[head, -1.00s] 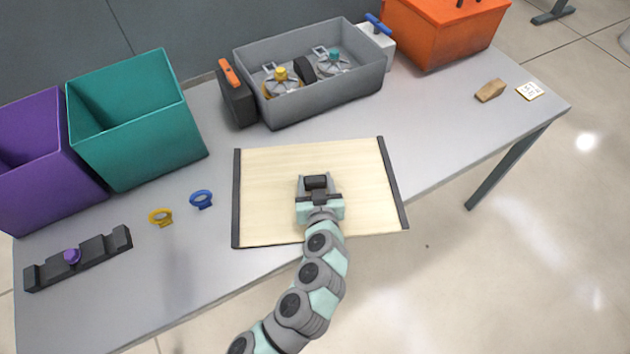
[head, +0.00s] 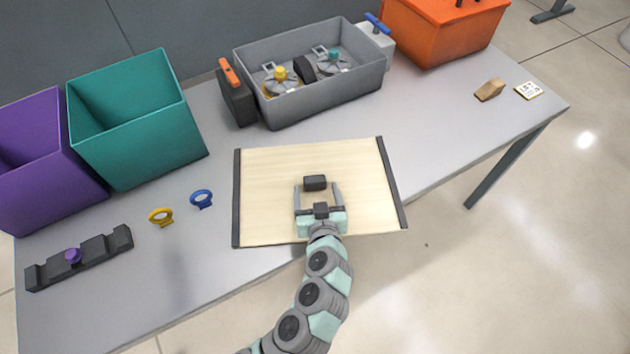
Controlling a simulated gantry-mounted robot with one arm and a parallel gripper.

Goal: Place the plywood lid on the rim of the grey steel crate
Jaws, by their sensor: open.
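The plywood lid (head: 267,185) lies flat on the table in front of the crate. It is pale wood with dark strips along its left and right edges and a small black handle block (head: 315,183) near its middle. My gripper (head: 318,188) is over the lid, open, with its two fingers apart on either side of the handle and not closed on it. The grey steel crate (head: 325,104) stands open behind the lid. Inside it are round metal fittings with a yellow knob (head: 280,74) and a teal knob (head: 334,55), and a dark block between them.
A black block with an orange lever (head: 236,100) stands at the crate's left, a white one with a blue lever (head: 377,45) at its right. Teal (head: 140,140) and purple (head: 50,190) bins stand left, an orange bin (head: 440,40) back right. Blue and yellow rings lie left of the lid.

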